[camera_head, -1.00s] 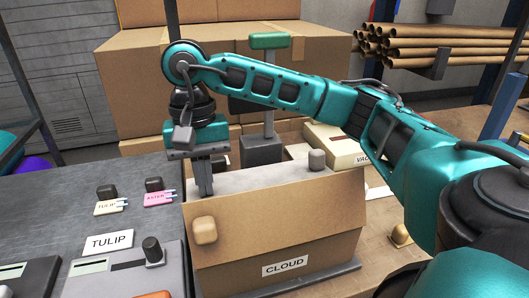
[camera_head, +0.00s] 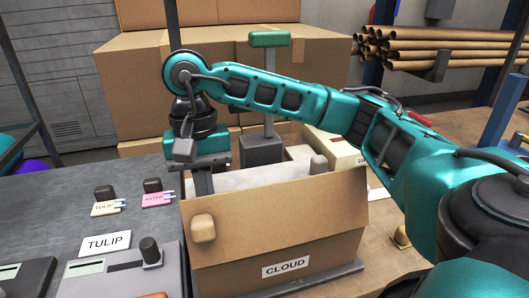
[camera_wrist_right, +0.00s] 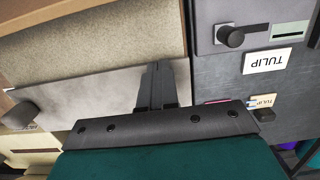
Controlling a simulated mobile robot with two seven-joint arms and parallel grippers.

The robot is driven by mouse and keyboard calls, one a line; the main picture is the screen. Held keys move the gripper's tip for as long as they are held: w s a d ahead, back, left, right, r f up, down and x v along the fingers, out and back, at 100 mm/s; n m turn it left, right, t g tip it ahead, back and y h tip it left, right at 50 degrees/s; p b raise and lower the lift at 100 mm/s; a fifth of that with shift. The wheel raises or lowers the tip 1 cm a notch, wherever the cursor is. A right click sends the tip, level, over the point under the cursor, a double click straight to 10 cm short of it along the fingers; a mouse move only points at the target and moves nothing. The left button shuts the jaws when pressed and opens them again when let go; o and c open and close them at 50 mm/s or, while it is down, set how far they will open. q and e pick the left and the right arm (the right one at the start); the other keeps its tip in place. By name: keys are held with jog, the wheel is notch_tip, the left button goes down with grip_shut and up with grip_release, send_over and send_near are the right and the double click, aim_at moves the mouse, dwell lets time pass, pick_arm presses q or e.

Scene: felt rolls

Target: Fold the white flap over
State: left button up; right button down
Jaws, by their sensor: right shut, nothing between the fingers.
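The white flap (camera_head: 270,180) is a pale panel at the top of the CLOUD box (camera_head: 330,244), with a grey knob (camera_head: 318,163) near its right end. In the right wrist view the white flap (camera_wrist_right: 80,103) lies beside a tan panel. A brown flap (camera_head: 280,215) with a tan knob (camera_head: 203,228) hangs over the box's front. My right gripper (camera_head: 203,188) points down at the left end of the white flap, its fingers shut and empty; the tips are partly hidden behind the brown flap's top edge. In the wrist view the shut fingers (camera_wrist_right: 155,80) overlap the white flap's end. My left gripper is not in view.
Left of the box is a dark table with a TULIP card (camera_head: 106,244), small tags (camera_head: 158,199) and a grey device with a black knob (camera_head: 151,251). A post with a green top (camera_head: 269,40) stands behind the box. Large cartons (camera_head: 140,85) are stacked at the back.

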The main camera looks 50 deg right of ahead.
jog(key=shift+f, duration=0.1)
dwell(0.3)
jog(key=shift+w+d+r+p, duration=0.1)
jog(key=shift+r+p, duration=0.1)
jog(key=shift+r, duration=0.15)
jog(key=shift+w+r+p, duration=0.1)
jog(key=shift+r+p, duration=0.05)
jog(key=shift+r, duration=0.2)
jog(key=shift+w+d+r+p, duration=0.15)
jog(key=shift+w+r+p, duration=0.15)
jog(key=shift+r, duration=0.25)
jog(key=shift+w+d+r+p, duration=0.15)
jog(key=shift+r+p, duration=0.15)
jog(key=shift+r, duration=0.2)
jog(key=shift+w+d+r+p, duration=0.1)
jog(key=shift+w+r+p, duration=0.2)
jog(key=shift+r, duration=0.25)
jog(key=shift+r, duration=0.15)
notch_tip(320, 180, up, 13)
jog(key=w+p, duration=0.1)
jog(key=p, duration=0.3)
jog(key=shift+w+d+f, duration=0.15)
jog(key=shift+d+f, duration=0.05)
jog(key=shift+d, duration=0.15)
